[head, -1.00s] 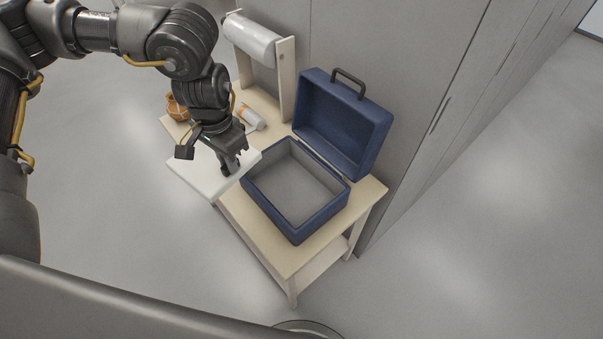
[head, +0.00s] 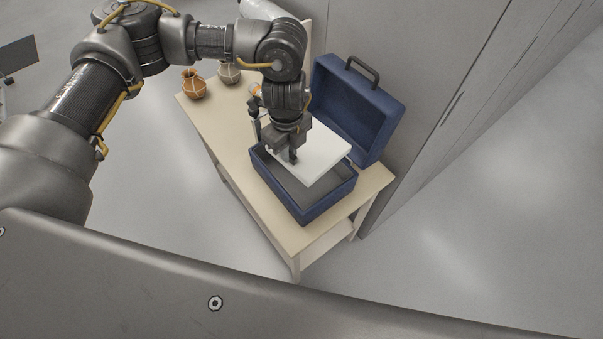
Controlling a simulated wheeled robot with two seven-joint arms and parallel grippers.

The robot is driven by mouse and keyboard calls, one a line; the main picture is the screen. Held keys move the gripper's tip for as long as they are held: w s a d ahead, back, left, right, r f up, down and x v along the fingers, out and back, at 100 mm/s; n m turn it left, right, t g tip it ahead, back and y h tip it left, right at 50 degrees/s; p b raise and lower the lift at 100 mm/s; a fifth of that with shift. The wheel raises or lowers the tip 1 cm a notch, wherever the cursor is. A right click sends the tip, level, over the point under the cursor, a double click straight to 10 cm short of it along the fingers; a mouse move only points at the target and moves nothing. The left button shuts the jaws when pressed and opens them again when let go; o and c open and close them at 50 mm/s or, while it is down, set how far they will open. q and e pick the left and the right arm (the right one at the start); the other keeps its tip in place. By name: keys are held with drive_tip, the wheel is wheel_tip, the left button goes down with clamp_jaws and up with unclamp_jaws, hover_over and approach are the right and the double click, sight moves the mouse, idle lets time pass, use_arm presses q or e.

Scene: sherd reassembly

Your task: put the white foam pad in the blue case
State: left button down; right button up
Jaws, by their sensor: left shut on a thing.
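The white foam pad (head: 322,154) is a flat square slab. My left gripper (head: 293,158) is shut on its near left side and holds it over the blue case (head: 307,209). The blue case stands open on the table, its lid (head: 352,108) tipped up at the back. The pad covers the back part of the case's opening. The grey inside shows in front of the pad. The pad looks to be above the rim, not down inside. My right gripper is not in view.
The wooden table (head: 231,142) has free room to the left of the case. An orange-brown pot (head: 193,84) and a paler pot (head: 229,72) stand at its far left end. My arm partly hides a roll on a stand behind. A grey wall rises behind the table.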

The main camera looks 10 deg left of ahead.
use_arm(q)
drive_tip(key=shift+d+m, duration=0.25)
drive_tip(key=shift+m, duration=0.25)
drive_tip(key=shift+w+d+f, duration=0.15)
drive_tip(key=shift+f, duration=0.25)
approach(305, 204)
drive_tip(key=w+a+r, duration=0.1)
drive_tip(key=w+a, duration=0.1)
drive_tip(key=a, duration=0.2)
drive_tip(key=shift+a+f+b, duration=0.1)
drive_tip(key=shift+f+b, duration=0.45)
drive_tip(key=shift+f, duration=1.75)
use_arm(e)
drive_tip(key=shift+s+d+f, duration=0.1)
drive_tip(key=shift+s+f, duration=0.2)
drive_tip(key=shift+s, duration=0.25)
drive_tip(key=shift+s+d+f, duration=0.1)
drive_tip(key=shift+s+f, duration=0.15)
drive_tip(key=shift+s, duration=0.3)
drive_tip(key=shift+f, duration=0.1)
